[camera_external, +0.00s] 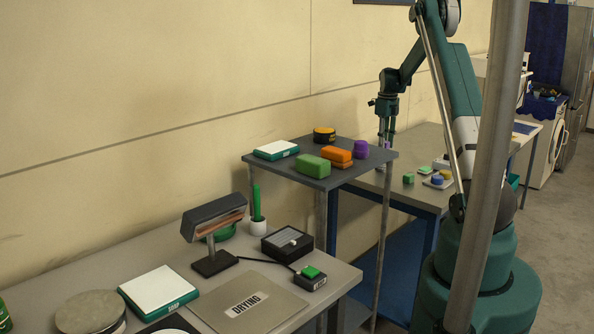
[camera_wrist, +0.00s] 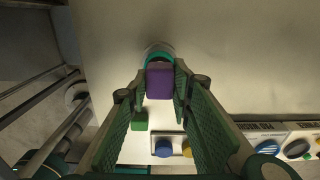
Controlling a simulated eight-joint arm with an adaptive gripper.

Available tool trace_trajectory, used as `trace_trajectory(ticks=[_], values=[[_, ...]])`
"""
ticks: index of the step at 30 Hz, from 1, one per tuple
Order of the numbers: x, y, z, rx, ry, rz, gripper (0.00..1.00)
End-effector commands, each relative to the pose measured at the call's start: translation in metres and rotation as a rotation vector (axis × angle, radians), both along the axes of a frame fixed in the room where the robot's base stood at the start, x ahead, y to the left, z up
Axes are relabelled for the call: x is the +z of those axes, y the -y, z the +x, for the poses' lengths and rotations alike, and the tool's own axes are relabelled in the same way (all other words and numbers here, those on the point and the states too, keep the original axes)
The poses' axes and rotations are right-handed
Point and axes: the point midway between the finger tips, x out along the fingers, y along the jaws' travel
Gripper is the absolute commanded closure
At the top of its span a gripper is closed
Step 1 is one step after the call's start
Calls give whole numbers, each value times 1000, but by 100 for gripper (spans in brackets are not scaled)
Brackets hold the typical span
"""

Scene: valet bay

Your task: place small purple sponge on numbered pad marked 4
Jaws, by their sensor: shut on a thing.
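My gripper (camera_external: 386,141) points down over the table behind the raised shelf in the external view. In the wrist view, its fingertips (camera_wrist: 160,84) are shut on a small purple sponge (camera_wrist: 161,80). A sliver of the sponge shows at the fingertips in the external view (camera_external: 387,144); the fingers hide part of it. A teal round thing (camera_wrist: 158,57) shows just beyond the sponge in the wrist view. I cannot make out a pad marked 4 in either view.
The raised shelf (camera_external: 258,164) holds a green block (camera_external: 312,166), orange blocks (camera_external: 338,155) and another purple piece (camera_external: 361,147). On the table under my gripper are a green cube (camera_external: 408,179) and a tray with blue (camera_wrist: 163,147) and yellow (camera_wrist: 187,147) pieces. A wall stands behind.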

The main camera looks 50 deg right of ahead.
Motion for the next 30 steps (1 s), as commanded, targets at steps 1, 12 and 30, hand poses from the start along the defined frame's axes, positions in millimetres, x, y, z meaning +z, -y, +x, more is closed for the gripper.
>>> trace_trajectory(ticks=[1, 12, 30], values=[[-6, 0, 0, 0, 0, 0, 84], [-19, 0, 0, 0, 0, 0, 84], [-22, 0, 0, 0, 0, 0, 63]])
